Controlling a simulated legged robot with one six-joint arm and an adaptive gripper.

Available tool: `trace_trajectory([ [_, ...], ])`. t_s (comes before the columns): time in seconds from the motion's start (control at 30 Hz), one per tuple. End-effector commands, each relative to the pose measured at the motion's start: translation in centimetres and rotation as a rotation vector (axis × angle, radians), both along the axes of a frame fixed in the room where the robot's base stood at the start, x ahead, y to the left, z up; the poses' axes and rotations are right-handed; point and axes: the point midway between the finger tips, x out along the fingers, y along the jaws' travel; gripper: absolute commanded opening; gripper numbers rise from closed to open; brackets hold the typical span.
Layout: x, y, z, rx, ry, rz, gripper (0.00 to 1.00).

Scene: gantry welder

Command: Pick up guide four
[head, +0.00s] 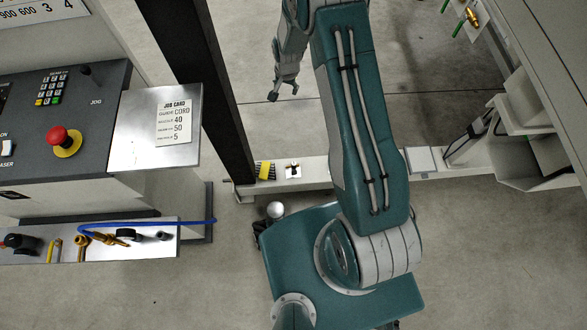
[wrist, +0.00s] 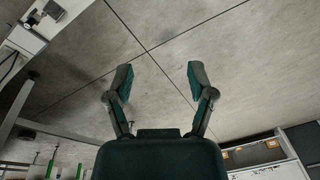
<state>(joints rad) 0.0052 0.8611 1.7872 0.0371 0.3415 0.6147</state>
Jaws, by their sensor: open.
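No part labelled as guide four can be made out in either view. My gripper (head: 284,93) hangs over the bare floor at the top middle of the head view, away from the benches. In the wrist view my gripper (wrist: 158,80) has its two fingers wide apart with only floor between them. Green rods and a brass piece (head: 473,16) show at the top right of the head view. Green rods (wrist: 51,164) also show at the lower left of the wrist view. I cannot tell whether any of these is the guide.
A control panel (head: 40,130) with a red button stands at the left, beside a job card (head: 174,121). Below it a shelf (head: 20,256) carries a brass torch with a blue cable. A dark post (head: 205,80) stands left of my arm. A pale rail (head: 315,174) crosses the floor.

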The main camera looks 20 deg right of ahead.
Motion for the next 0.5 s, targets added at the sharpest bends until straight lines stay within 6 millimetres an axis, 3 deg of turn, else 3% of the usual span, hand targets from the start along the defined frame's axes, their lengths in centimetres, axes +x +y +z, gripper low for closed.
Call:
trace_trajectory([
  [0.03, -0.3, 0.0, -2.9, 0.003, 0.021, -0.022, 0.70],
  [0.3, -2.9, -0.1, -16.4, 0.014, 0.088, -0.150, 0.70],
  [0.5, -6.6, -0.2, -24.9, 0.016, 0.128, -0.234, 0.70],
])
